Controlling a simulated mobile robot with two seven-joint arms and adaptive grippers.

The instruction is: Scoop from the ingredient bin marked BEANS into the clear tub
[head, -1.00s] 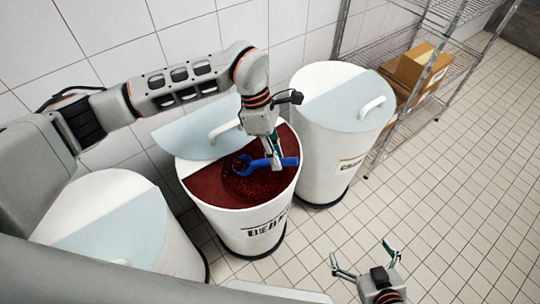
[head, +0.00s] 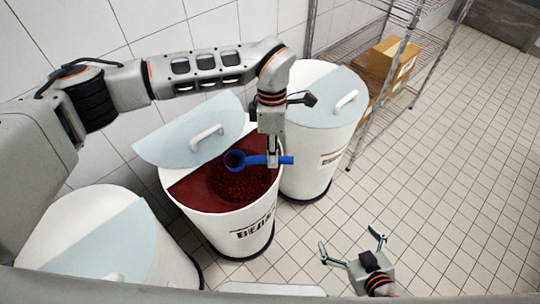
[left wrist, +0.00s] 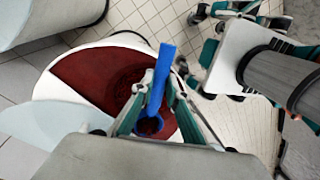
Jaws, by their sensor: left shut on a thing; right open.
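The white round bin marked BEANS (head: 215,222) stands open, its half lid (head: 190,137) tipped up at the back. Dark red beans (head: 243,185) lie in it with a hollow in the middle. My left gripper (head: 272,162) is shut on the handle of a blue scoop (head: 253,160) and holds it over the bin. The scoop also shows in the left wrist view (left wrist: 160,80); its bowl looks dark red inside, but I cannot tell how full. My right gripper (head: 350,242) is open and empty above the floor at lower right. I cannot make out the clear tub.
A closed white bin (head: 322,145) stands right of the bean bin, and another (head: 90,225) stands at left. A wire shelf (head: 345,45) with cardboard boxes (head: 385,65) is at the back. The tiled floor (head: 440,170) at right is clear.

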